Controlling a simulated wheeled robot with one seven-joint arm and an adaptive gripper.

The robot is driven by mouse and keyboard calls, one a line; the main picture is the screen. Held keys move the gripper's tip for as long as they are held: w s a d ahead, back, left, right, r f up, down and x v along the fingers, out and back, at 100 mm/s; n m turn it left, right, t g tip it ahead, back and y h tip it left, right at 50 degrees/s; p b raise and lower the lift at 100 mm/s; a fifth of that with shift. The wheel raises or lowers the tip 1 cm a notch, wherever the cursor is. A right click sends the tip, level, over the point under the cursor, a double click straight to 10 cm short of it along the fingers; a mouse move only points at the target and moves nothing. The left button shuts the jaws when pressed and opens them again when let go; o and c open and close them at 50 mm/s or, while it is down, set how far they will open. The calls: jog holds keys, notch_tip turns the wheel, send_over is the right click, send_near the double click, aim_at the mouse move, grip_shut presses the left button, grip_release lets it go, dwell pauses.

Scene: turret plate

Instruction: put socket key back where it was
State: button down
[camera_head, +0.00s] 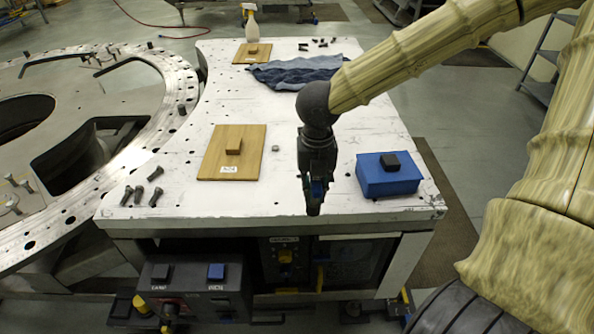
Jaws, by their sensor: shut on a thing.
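My gripper (315,206) hangs pointing down over the front part of the white table (300,130), between a wooden board and a blue box. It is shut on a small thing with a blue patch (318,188). The fingers hide most of this thing, so its shape is unclear; it may be the socket key. I cannot tell whether it touches the table. No other thing in view can be clearly made out as the socket key.
The blue box (370,179) bears a black block (390,162). Bolts (155,173), a blue cloth (285,74), another board (241,57) and a spray bottle (251,24) lie around. A holed ring plate (175,85) adjoins the table.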

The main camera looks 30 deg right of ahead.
jog(key=shift+w+d+f+p, duration=0.45)
jog(key=shift+w+f+p, duration=0.35)
jog(key=shift+w, duration=1.05)
jog(key=shift+w+d+f+p, duration=0.45)
jog(key=shift+w+f+p, duration=0.35)
jog(key=shift+w, duration=1.05)
jog(key=shift+w+d+f+p, duration=0.55)
jog(key=shift+w+p, duration=0.4)
jog(key=shift+w, duration=0.9)
jog(key=shift+a+f, duration=0.1)
jog(key=shift+f, duration=0.15)
jog(key=c, duration=1.4)
grip_release()
jog(key=shift+r+b, duration=1.3)
jog(key=shift+r, duration=4.85)
